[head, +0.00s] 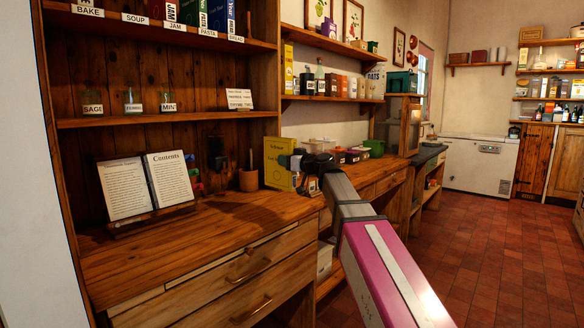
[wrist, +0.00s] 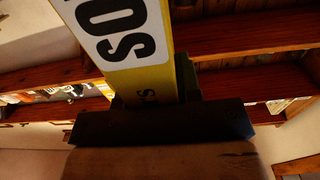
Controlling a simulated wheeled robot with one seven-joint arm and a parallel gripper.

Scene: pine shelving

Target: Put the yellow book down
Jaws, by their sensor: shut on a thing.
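The yellow book (head: 279,162) is upright at the right end of the wooden worktop (head: 225,215) in the head view. My gripper (head: 303,162) is at the book's right side, shut on it. In the wrist view the yellow book (wrist: 155,85) rises from the dark jaw (wrist: 160,122), with its white label and black letters showing. A darker green strip shows beside it. I cannot tell whether the book's bottom edge touches the worktop. My arm hides part of the area to the right.
An open book (head: 147,187) rests on a stand at the worktop's left. A terracotta pot (head: 248,181) with a utensil stands just left of the yellow book. Several small tubs (head: 345,156) sit behind my gripper. The worktop's front middle is clear.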

